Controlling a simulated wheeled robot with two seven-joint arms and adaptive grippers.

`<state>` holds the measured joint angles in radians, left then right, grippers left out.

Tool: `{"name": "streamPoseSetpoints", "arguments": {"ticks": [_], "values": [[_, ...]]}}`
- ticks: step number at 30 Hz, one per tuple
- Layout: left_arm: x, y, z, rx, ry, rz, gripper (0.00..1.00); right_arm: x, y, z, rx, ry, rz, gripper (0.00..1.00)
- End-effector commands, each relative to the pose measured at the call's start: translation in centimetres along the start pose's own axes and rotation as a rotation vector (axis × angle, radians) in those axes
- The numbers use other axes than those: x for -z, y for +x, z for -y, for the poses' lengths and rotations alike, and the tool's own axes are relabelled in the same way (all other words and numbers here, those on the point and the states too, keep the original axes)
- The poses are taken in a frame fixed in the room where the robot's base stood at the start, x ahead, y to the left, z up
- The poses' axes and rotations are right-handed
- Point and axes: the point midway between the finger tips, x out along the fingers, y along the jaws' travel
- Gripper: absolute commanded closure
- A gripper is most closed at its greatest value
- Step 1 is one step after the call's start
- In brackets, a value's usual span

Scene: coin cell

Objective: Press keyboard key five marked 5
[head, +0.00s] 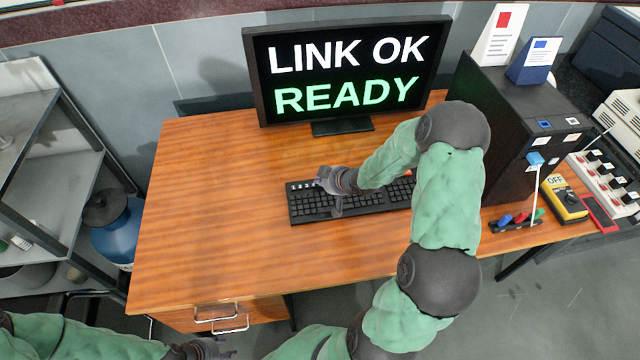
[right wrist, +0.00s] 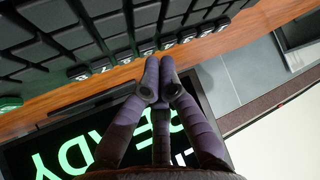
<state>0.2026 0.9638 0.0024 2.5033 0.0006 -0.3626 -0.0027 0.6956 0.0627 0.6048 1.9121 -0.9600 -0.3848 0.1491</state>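The black keyboard (head: 375,203) lies on the wooden desk in front of the monitor. My right gripper (head: 328,184) is over its left part in the head view and hides some keys there. In the right wrist view, the right gripper's fingertips (right wrist: 160,80) are together with nothing between them, close to a row of small white-marked keys (right wrist: 124,57). The marks are too small to read, so I cannot tell which key is the 5 or whether a fingertip touches a key. My left gripper (head: 208,348) is low at the bottom edge, away from the keyboard; its fingers are unclear.
The monitor (head: 345,70) reads "LINK OK READY". A black box (head: 490,130) with a blue plug (head: 535,159) stands right of the keyboard. A yellow meter (head: 565,198) marked OFF is further right. The desk's left side (head: 210,200) is clear.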

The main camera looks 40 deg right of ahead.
Motion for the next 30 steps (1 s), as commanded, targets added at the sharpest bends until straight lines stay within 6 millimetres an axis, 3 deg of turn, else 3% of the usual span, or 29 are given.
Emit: {"name": "streamPoseSetpoints", "arguments": {"ticks": [17, 30], "values": [[0.0, 0.2, 0.1, 0.0, 0.0, 0.0, 0.6, -0.3, 0.3, 0.0, 0.0, 0.0, 0.0, 1.0], [-0.1, -1.4, -0.5, 0.0, 0.0, 0.0, 0.6, 0.8, -0.8, 0.0, 0.0, 0.0, 0.0, 1.0]]}}
